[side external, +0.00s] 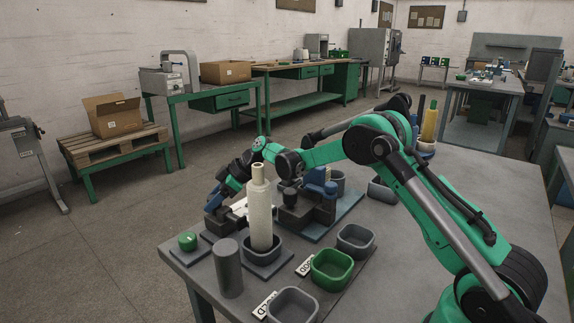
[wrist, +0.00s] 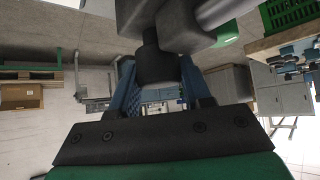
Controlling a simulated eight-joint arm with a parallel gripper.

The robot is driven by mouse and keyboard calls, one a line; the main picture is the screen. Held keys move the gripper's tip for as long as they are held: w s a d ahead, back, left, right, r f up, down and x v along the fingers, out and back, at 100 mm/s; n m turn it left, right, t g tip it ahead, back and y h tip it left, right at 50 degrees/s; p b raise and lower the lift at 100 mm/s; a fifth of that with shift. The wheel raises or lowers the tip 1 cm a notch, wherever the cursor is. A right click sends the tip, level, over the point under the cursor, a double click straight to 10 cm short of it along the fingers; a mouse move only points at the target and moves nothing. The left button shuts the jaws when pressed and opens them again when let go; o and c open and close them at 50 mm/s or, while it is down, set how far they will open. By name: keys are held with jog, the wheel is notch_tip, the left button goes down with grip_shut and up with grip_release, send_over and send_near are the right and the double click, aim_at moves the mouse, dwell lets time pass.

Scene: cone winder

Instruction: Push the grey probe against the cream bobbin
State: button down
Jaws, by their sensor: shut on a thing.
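The cream bobbin (side external: 260,218) stands upright in a grey square cup on the near left of the table. My gripper (side external: 214,203) is just left of and behind it, its blue fingers low over the table. In the wrist view my gripper (wrist: 157,92) is shut on a dark knob (wrist: 150,62). The knob joins a grey block with a pale grey rod, which looks like the grey probe (wrist: 214,12). The bobbin hides part of this area in the side view, so I cannot tell whether the probe touches it.
A dark grey cylinder (side external: 228,268) stands in front of the bobbin. A green puck (side external: 187,241) sits on a pad at the left. A green bin (side external: 332,268) and grey bins (side external: 292,305) (side external: 355,240) lie to the right. A dark fixture with a blue block (side external: 318,181) stands behind the bobbin.

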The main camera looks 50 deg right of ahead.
aim_at(218, 209)
jog(key=shift+s, duration=1.65)
jog(key=shift+c, duration=1.9)
grip_release()
jog(key=shift+v, duration=2.8)
jog(key=shift+r, duration=0.1)
